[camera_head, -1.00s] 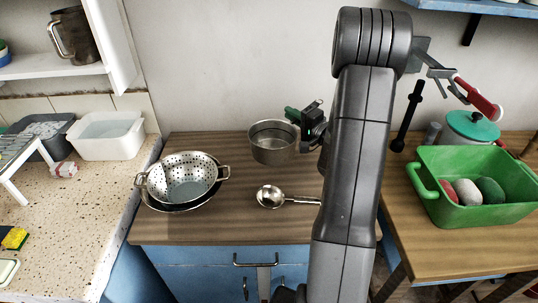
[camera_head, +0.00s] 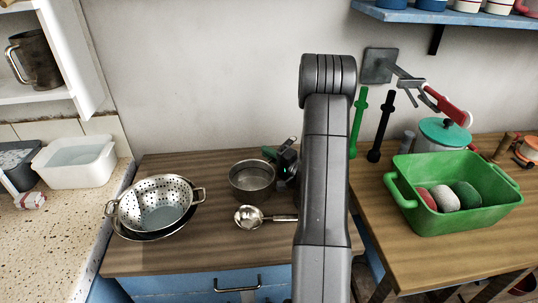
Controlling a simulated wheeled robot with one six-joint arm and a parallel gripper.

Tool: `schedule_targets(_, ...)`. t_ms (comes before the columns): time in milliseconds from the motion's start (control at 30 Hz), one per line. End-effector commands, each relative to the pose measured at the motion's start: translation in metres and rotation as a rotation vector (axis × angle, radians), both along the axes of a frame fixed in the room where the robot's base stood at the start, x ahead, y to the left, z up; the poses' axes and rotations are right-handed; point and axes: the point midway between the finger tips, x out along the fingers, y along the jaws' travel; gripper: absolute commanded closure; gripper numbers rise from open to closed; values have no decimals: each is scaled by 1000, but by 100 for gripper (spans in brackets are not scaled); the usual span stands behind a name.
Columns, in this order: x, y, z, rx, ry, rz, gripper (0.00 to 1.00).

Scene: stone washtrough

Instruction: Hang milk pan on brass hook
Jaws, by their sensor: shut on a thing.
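The milk pan (camera_head: 252,182) is a round steel pan, upright and open at the top, over the wooden worktop behind a ladle. Whether its base touches the worktop is unclear. My gripper (camera_head: 284,160) is at the pan's right side, shut on its dark green handle (camera_head: 269,152). My arm hides part of the gripper from the right. I cannot make out a brass hook; a grey wall plate (camera_head: 380,66) with metal arms and a red-handled part is on the wall at right.
A steel colander (camera_head: 155,205) stands left of the pan. The ladle (camera_head: 249,216) lies close in front. Green (camera_head: 358,125) and black (camera_head: 381,128) long tools hang on the wall. A green tub (camera_head: 455,215) stands on the right table, below a blue shelf (camera_head: 440,14).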

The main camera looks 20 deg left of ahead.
Motion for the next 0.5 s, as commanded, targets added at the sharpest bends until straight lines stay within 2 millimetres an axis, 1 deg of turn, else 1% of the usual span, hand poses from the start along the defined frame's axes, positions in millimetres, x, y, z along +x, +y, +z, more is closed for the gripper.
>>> schedule_targets(233,0,0,-1,1,-2,0,100)
schedule_targets(367,0,0,-6,1,-2,0,100)
schedule_targets(400,0,0,-5,1,-1,0,84)
schedule_targets(467,0,0,-4,1,-1,0,72)
schedule_targets(500,0,0,-4,1,-1,0,68)
